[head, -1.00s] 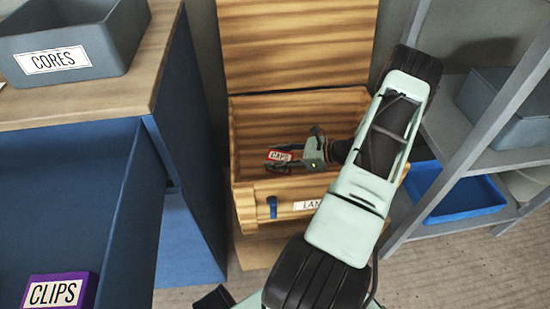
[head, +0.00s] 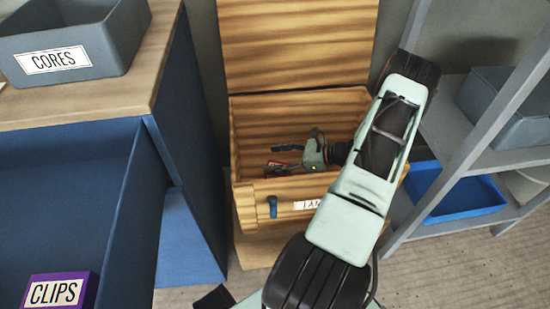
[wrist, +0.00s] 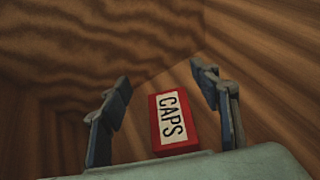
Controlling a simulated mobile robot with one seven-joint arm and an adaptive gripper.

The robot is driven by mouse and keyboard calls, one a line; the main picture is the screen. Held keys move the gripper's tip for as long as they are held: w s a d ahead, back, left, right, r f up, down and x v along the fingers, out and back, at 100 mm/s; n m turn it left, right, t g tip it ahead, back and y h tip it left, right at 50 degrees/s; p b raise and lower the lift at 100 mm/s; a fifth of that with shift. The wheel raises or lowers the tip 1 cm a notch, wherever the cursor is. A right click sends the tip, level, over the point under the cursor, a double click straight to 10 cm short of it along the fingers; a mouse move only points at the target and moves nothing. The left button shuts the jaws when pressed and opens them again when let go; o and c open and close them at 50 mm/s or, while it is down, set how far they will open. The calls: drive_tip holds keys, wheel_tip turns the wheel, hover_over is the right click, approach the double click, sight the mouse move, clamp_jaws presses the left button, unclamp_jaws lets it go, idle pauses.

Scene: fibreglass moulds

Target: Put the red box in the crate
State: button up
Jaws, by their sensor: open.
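The red box (wrist: 173,123), labelled CAPS, lies inside the open wooden crate (head: 325,205). In the wrist view it sits between the two spread fingers of my gripper (wrist: 163,95), with a gap visible on each side. In the head view only a small part of the red box (head: 276,168) shows low in the crate, partly hidden by my gripper (head: 287,157) and the crate's front wall. My gripper is open and reaches inside the crate, close to the box.
The crate's lid (head: 297,40) stands raised at the back. A blue drawer at the left holds a purple CLIPS box (head: 60,291). A grey CORES bin (head: 75,45) stands on the cabinet top. A shelf with a blue tray (head: 470,200) stands at the right.

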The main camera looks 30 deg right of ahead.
drive_tip(key=shift+r, duration=0.3)
drive_tip(key=p+v, duration=0.1)
drive_tip(key=v, duration=0.6)
drive_tip(key=shift+s+r+p, duration=0.2)
drive_tip(key=shift+r+p, duration=0.1)
drive_tip(key=shift+r, duration=0.2)
